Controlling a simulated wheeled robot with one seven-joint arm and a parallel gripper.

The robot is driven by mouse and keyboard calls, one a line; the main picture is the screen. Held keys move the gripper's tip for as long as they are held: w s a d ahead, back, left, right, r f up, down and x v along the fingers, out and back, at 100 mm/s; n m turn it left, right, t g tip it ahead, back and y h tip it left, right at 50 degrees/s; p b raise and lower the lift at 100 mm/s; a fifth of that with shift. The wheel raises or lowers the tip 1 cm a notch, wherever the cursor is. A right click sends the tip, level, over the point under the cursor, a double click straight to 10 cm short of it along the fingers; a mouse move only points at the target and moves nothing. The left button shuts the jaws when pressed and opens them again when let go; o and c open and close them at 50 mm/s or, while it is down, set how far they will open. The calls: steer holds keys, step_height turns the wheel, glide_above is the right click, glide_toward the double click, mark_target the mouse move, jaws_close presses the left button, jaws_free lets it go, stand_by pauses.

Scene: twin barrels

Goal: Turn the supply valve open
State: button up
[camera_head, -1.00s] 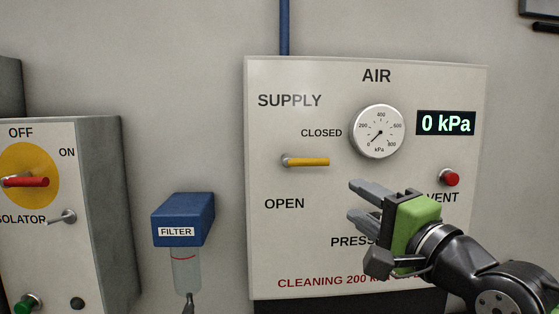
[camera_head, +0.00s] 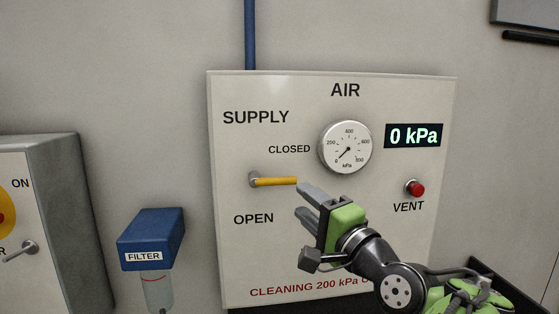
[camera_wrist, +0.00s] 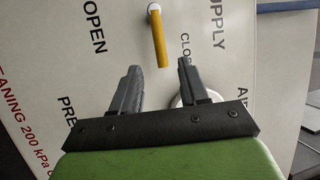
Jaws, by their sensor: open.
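The supply valve's yellow lever (camera_head: 276,181) points level to the right from its grey pivot, between the CLOSED and OPEN labels on the AIR panel (camera_head: 235,270). In the wrist view the lever (camera_wrist: 159,42) lies ahead of my fingers, its free end near the gap between them. My gripper (camera_head: 306,203) is open and empty in the head view, its upper fingertip close to the lever's free end. In the wrist view my gripper (camera_wrist: 159,72) has a finger on each side of the lever's line. I cannot tell whether anything touches.
The round gauge (camera_head: 345,147) points near 0, and the display (camera_head: 414,135) reads 0 kPa. A red VENT button (camera_head: 416,188) is on the right. A blue filter (camera_head: 151,238) and a grey isolator box (camera_head: 70,210) stand to the left.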

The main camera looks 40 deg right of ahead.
mark_target(282, 183)
steer(key=p+x, duration=0.5)
steer(key=x, duration=0.4)
steer(key=shift+w+d+r+p, duration=0.1)
steer(key=shift+w+r+p, duration=0.05)
steer(key=shift+w+p, duration=0.2)
jaws_close()
